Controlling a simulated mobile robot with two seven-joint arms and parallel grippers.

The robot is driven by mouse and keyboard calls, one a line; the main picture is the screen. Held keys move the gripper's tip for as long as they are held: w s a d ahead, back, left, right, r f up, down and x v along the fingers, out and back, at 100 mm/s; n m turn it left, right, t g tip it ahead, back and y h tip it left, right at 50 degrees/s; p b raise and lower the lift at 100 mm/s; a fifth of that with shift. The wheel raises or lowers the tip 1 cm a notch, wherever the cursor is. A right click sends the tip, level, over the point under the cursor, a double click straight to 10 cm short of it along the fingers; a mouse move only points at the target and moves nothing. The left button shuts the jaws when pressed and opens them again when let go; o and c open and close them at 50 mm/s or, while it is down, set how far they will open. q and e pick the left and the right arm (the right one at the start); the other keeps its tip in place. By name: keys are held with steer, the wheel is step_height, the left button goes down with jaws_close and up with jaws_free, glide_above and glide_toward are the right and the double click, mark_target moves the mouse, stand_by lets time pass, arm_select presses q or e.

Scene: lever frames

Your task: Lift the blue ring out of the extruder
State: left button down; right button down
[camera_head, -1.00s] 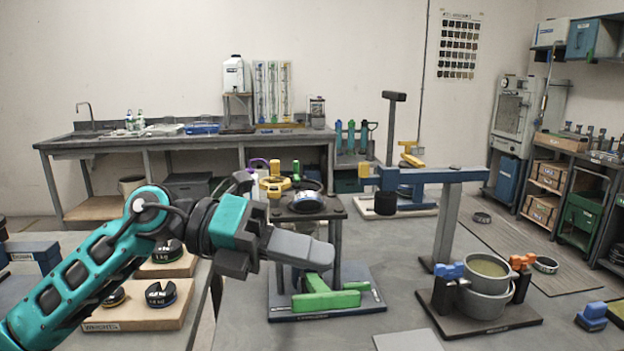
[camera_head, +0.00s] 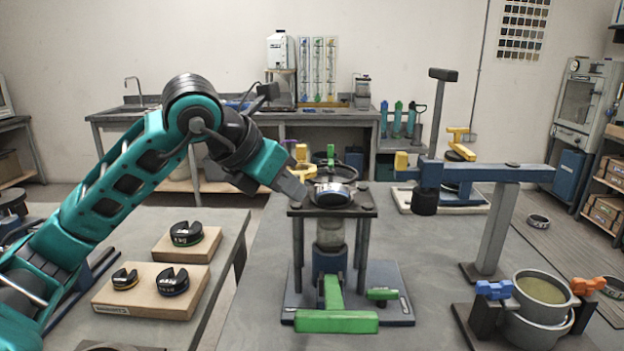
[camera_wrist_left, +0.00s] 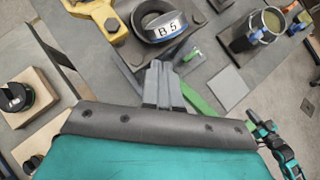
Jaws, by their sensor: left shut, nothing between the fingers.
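The extruder is a dark stand with a top plate (camera_head: 362,206) on posts, with a green lever (camera_head: 335,321) low at its front. The blue ring (camera_head: 333,193), dark with a blue band and a pale label, sits on the top plate. In the left wrist view the ring (camera_wrist_left: 160,27) shows its label "B 5". My left gripper (camera_head: 301,198) is shut and empty, its fingertips close to the ring's left side. In the left wrist view the gripper (camera_wrist_left: 163,68) points toward the ring; contact cannot be told.
A yellow part (camera_head: 303,161) stands just behind the plate. Wooden boards (camera_head: 130,292) with slotted dark weights lie on the left table. A blue beam (camera_head: 485,173) on a post stands to the right, with a clamped pot (camera_head: 540,300) in front. The bench between is mostly clear.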

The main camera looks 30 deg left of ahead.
mark_target(322, 190)
arm_select(q)
steer(key=w, duration=0.1)
steer(key=w+d+p, duration=0.1)
steer(key=w, duration=0.1)
steer(key=shift+w+f, duration=0.15)
steer(key=shift+w, duration=0.15)
steer(key=shift+w+f, duration=0.1)
steer(key=shift+w, duration=0.3)
